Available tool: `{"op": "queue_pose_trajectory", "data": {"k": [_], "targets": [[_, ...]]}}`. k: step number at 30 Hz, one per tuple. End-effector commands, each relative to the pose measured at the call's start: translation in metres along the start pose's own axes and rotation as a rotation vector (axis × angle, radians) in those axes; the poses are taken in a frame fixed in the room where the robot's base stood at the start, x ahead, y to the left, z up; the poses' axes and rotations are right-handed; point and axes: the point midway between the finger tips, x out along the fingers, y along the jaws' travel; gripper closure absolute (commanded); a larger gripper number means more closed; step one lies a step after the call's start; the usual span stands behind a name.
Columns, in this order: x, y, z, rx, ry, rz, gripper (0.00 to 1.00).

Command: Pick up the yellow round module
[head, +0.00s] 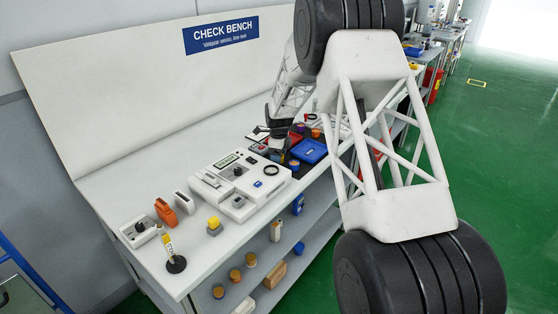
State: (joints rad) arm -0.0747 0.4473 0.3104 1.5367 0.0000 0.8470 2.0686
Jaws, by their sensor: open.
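My gripper (277,147) is small and dark in the head view, over the middle of the bench among small parts near a blue tray. It is open; my arm and the distance hide what lies between its fingers. A yellow rounded piece (214,222) sits on a small grey block on the front part of the bench, well to the left of and nearer than my gripper. A small orange-yellow round piece (294,163) lies just right of my gripper, near the blue tray. I cannot tell which of these is the yellow round module.
A white instrument panel (237,183) lies left of my gripper. A blue tray (309,151) is to its right. Orange (165,211) and white upright blocks and a black-based stand (176,264) are at the near end. Several yellow-topped round pieces (235,275) are on the lower shelf.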

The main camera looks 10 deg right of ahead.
Motion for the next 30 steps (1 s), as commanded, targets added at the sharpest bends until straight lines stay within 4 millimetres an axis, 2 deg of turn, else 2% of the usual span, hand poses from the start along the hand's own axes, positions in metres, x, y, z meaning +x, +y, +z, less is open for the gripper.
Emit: {"op": "queue_pose_trajectory", "data": {"k": [7, 18, 30], "targets": [[0.0000, 0.0000, -0.0001, 0.000, 0.000, 0.000, 0.30], [-0.0001, 0.0001, 0.0000, 0.000, 0.000, 0.000, 0.83], [-0.0069, -0.0001, 0.0000, 0.000, 0.000, 0.000, 0.83]]}}
